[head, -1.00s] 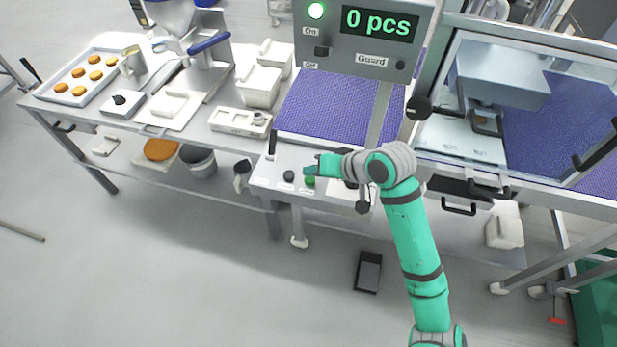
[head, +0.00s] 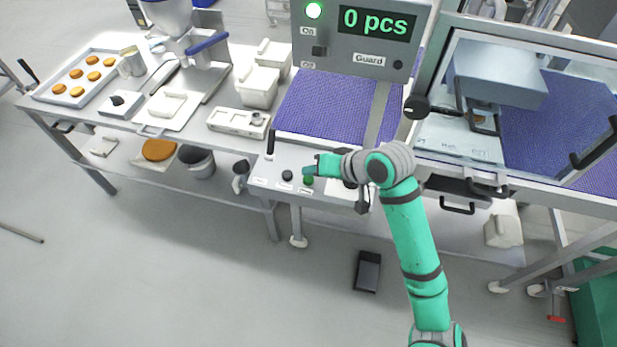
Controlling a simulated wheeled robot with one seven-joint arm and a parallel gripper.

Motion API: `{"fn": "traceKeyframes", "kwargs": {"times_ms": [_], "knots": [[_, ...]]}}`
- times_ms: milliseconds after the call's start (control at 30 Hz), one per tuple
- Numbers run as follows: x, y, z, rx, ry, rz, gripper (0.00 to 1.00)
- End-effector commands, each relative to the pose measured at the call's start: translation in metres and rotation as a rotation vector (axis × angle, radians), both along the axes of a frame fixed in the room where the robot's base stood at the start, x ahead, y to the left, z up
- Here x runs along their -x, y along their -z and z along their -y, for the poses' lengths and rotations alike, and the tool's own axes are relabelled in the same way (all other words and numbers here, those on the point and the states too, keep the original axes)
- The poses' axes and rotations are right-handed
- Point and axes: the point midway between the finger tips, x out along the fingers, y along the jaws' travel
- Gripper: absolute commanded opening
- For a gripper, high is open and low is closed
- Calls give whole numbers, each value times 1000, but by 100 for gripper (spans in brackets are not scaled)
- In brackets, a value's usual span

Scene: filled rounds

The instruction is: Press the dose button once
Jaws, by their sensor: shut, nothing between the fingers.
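A sloped control panel (head: 262,178) at the front of the bench carries a round green button (head: 308,181), a black knob (head: 287,175) and a black upright lever (head: 270,143). The small labels below the controls are too small to read, so I cannot tell which one names the dose button. My gripper (head: 309,170) is shut and empty, its tip just above and behind the green button in the picture. I cannot tell whether it touches the button. My wrist hides the right part of the panel. The display (head: 376,22) reads "0 pcs".
A purple belt (head: 320,112) lies behind the panel. A glazed guard (head: 540,45) stands right. A tray of rounds (head: 62,93) is far left.

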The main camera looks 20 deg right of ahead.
Motion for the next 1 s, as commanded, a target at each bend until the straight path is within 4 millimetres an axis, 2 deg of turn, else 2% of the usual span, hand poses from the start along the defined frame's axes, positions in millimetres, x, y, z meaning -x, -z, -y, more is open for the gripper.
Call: {"fn": "traceKeyframes", "kwargs": {"times_ms": [633, 1000], "knots": [[0, 0, 1, 0, 2, 0, 0], [0, 9, 1, 0, 2, -1, 0]]}}
